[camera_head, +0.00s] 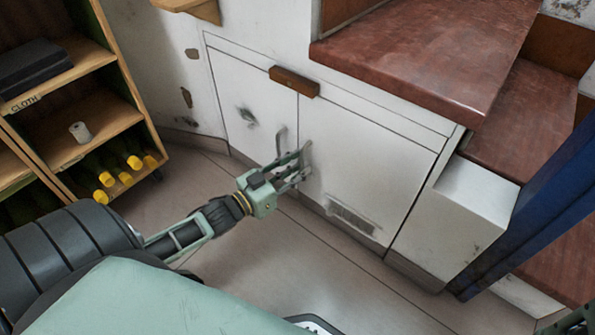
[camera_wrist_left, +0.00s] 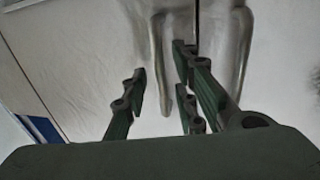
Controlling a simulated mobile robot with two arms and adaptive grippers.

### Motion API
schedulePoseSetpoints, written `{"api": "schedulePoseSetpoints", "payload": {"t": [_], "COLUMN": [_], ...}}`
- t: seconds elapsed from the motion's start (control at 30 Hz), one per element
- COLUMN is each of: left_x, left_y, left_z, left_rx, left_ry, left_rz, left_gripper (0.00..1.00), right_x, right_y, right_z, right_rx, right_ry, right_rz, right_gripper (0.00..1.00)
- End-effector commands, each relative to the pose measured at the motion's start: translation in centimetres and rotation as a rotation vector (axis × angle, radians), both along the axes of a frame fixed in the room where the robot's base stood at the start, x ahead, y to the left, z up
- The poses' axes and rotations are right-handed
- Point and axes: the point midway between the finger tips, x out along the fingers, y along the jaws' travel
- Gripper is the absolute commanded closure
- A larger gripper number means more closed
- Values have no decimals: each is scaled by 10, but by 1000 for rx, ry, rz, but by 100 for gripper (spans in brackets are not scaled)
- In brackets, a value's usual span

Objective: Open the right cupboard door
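The white cupboard under the stairs has two doors, and both look shut. The right cupboard door (camera_head: 365,165) has a small vent low down. Its upright metal handle (camera_wrist_left: 158,60) is near the seam between the doors. The left door (camera_head: 243,105) has its own handle (camera_wrist_left: 240,62) across the seam. My left gripper (camera_head: 296,168) is at the right door's handle in the head view. In the wrist view its fingers (camera_wrist_left: 163,95) are open, one on each side of that handle, with gaps visible. Contact cannot be told.
A wooden shelf (camera_head: 128,88) with yellow-capped bottles stands at the left. A wooden block (camera_head: 294,82) sits above the doors' seam. Reddish stair treads (camera_head: 430,45) overhang at the upper right, and a blue post (camera_head: 535,205) stands at the right. Floor before the doors is open.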

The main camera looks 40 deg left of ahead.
Motion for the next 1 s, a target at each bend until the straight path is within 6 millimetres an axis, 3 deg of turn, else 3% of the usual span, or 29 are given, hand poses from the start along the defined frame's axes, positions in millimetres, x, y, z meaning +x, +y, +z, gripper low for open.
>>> {"api": "schedulePoseSetpoints", "payload": {"t": [0.23, 0.53, 1.0], "left_x": [1, 1, 1], "left_y": [0, 0, -1], "left_z": [1, 0, 0], "left_rx": [0, 0, 0], "left_ry": [1, 0, 0], "left_rz": [0, 0, -2], "left_gripper": [74, 99, 100], "right_x": [-1, -1, -1], "right_y": [0, 0, 0], "right_z": [1, 1, 0], "right_rx": [0, 0, 0], "right_ry": [-2, -2, -2], "right_rz": [0, 0, 0], "right_gripper": [59, 59, 59]}}
